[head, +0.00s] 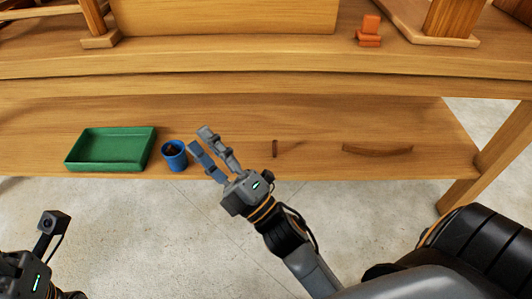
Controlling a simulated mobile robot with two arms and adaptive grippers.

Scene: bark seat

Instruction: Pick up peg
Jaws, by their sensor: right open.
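A small brown upright piece that looks like the peg (275,148) is on the lower wooden shelf, right of my right gripper. My right gripper (203,139) is open and empty, its fingers pointing up and left over the shelf's front edge, between the blue cup and the peg. It appears apart from both. My left arm shows at the lower left corner, but its fingers are out of the picture.
A green tray (110,163) and a blue cup (174,155) with something dark inside stand left on the shelf (330,165). A curved brown strip (377,150) lies right. Orange-red blocks (369,32) sit on the upper surface. A table leg (490,150) stands at right.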

